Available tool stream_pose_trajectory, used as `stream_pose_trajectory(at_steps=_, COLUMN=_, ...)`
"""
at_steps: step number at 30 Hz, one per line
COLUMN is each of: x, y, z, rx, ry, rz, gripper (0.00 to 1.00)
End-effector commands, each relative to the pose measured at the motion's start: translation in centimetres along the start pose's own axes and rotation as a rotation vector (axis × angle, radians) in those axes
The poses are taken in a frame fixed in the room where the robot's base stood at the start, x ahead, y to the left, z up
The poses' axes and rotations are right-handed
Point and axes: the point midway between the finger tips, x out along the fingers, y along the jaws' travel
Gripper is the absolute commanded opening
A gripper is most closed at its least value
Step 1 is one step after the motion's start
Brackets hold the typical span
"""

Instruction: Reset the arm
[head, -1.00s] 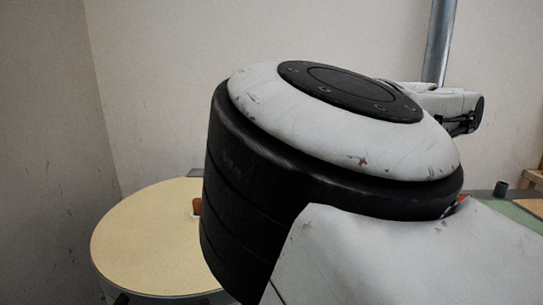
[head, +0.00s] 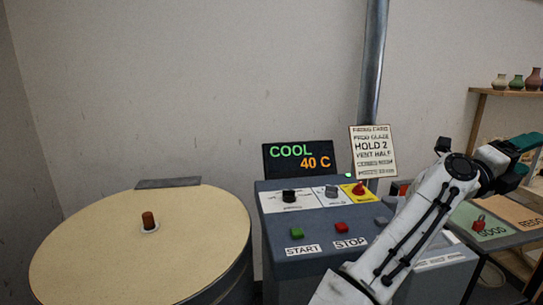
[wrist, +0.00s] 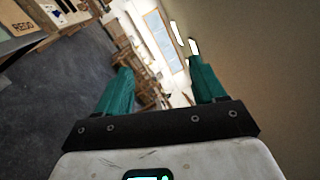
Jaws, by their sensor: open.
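My arm reaches up and to the right across the right side of the head view. My gripper (head: 528,142) has teal fingers and is at the right edge of that view, above the side table and in front of the shelf. In the wrist view my gripper (wrist: 158,72) has its two teal fingers wide apart with nothing between them. Beyond them the tilted wrist view shows the room's floor, wooden furniture and a bright window.
A round kiln (head: 90,265) with a brown plug (head: 148,221) stands left. A grey control panel (head: 300,270) has START and STOP buttons, a COOL 40 C display (head: 297,157) and a firing card (head: 373,152). Right are a GOOD mat (head: 490,232) and a pottery shelf (head: 510,93).

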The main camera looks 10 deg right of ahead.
Motion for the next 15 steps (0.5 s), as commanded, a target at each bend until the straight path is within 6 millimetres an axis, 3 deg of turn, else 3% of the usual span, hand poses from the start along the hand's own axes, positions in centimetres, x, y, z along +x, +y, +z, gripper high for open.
stream_pose_trajectory(at_steps=3, x=-0.2, y=-2.9, z=1.8, rx=-0.135, ry=-0.213, rz=-0.232, gripper=0.69)
stream_pose_trajectory(at_steps=8, x=-3.9, y=-3.9, z=5.0, rx=-0.34, ry=-0.524, rz=-0.463, gripper=0.69)
stream_pose_trajectory(at_steps=11, x=-7.5, y=-2.4, z=6.6, rx=-0.485, ry=-0.732, rz=-0.564, gripper=0.69)
stream_pose_trajectory(at_steps=15, x=-13.4, y=2.2, z=7.1, rx=-0.704, ry=-1.03, rz=-0.647, gripper=0.69)
